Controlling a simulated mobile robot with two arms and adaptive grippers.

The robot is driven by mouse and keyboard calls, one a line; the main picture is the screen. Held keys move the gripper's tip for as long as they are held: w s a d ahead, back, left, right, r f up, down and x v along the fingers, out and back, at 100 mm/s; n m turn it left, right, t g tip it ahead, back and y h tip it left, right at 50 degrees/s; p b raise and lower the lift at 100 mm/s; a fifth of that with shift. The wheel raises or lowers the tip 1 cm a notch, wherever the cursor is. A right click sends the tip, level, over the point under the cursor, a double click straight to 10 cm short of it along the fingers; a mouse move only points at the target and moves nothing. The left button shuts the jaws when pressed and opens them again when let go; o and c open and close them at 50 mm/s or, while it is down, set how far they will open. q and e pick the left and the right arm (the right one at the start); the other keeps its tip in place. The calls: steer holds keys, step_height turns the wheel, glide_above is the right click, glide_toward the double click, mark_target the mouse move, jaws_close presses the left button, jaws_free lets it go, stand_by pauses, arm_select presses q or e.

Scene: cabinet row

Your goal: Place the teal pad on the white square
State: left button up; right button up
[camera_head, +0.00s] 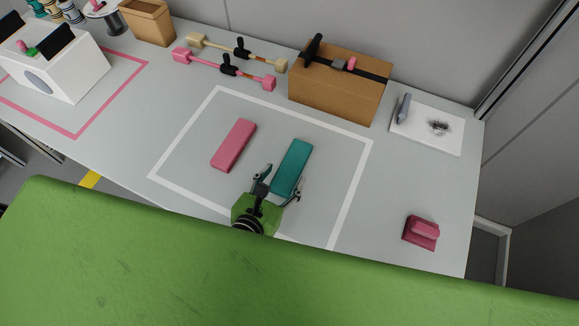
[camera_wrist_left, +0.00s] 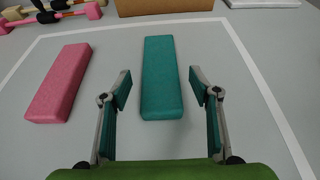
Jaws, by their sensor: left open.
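The teal pad (camera_head: 293,166) lies flat on the table inside the white square outline (camera_head: 359,178). It also shows in the left wrist view (camera_wrist_left: 161,75), straight ahead. My left gripper (camera_head: 279,182) is open at the near end of the teal pad. In the left wrist view the open fingers (camera_wrist_left: 160,100) stand to either side of the pad's near end, with gaps between them and the pad. The pad does not look gripped. My right gripper is not in view.
A pink pad (camera_head: 233,145) lies left of the teal pad inside the same outline. A cardboard box (camera_head: 338,91) stands behind, and a white board (camera_head: 427,143) with tools lies right. A dark pink block (camera_head: 421,232) sits at the right front. Bare table surrounds the pads.

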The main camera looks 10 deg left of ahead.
arm_select(q)
steer(key=v, duration=0.6)
stand_by(0.5)
